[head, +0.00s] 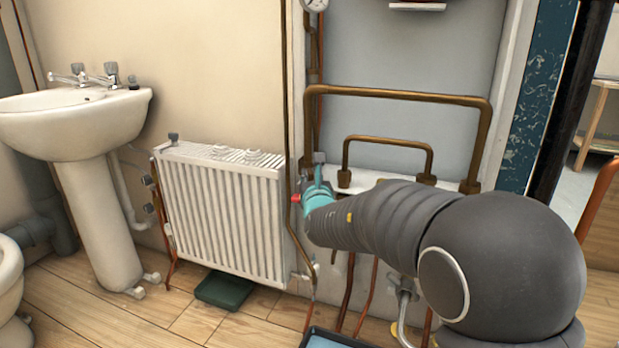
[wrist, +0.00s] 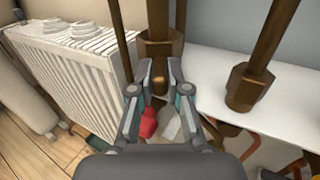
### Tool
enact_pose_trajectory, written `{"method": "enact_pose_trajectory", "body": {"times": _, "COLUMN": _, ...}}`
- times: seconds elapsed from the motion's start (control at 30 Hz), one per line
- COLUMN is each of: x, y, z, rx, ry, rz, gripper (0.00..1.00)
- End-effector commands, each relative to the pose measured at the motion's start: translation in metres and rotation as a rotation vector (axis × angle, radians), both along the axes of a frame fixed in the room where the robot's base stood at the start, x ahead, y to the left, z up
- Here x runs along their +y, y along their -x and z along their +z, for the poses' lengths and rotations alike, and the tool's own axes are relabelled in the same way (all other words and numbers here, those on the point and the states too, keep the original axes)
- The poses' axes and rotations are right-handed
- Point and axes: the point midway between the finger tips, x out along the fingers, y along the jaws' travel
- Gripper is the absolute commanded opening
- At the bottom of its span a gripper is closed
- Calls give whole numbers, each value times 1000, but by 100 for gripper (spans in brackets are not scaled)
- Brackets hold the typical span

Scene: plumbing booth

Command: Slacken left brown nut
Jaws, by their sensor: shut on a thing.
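The left brown nut (wrist: 160,52) is a bronze hex nut on an upright brown pipe. In the wrist view my gripper (wrist: 158,74) has one finger on each side of it, closed on its lower part. In the head view my gripper (head: 318,174) is at the foot of the left leg of the large brown pipe loop (head: 395,92), and the nut is hidden there. A second brown nut (wrist: 248,88) stands to the right, apart from the fingers, at the left foot of the small pipe loop (head: 388,138).
A white radiator (head: 222,212) stands close on the left, with a thin pipe between it and the gripper. A white ledge (wrist: 285,110) lies under the nuts. A red part (wrist: 149,122) shows below the fingers. A washbasin (head: 75,120) is farther left.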

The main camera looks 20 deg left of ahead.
Motion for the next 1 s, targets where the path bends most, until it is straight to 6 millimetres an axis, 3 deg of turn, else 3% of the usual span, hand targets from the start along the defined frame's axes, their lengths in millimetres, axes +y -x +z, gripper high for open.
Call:
{"method": "enact_pose_trajectory", "body": {"times": 0.17, "x": 0, "y": -1, "z": 4, "rx": -7, "ry": -4, "rz": -1, "gripper": 0}}
{"method": "enact_pose_trajectory", "body": {"times": 0.2, "x": 0, "y": -1, "z": 4, "rx": -7, "ry": -4, "rz": -1, "gripper": 18}}
{"method": "enact_pose_trajectory", "body": {"times": 0.3, "x": 0, "y": -1, "z": 4, "rx": -6, "ry": -3, "rz": -1, "gripper": 41}}
{"method": "enact_pose_trajectory", "body": {"times": 0.67, "x": -1, "y": 2, "z": 2, "rx": -4, "ry": -2, "rz": -1, "gripper": 41}}
{"method": "enact_pose_trajectory", "body": {"times": 0.87, "x": -11, "y": 25, "z": 2, "rx": -3, "ry": -1, "rz": 0, "gripper": 41}}
{"method": "enact_pose_trajectory", "body": {"times": 1.0, "x": -22, "y": 52, "z": 3, "rx": -4, "ry": -2, "rz": 1, "gripper": 41}}
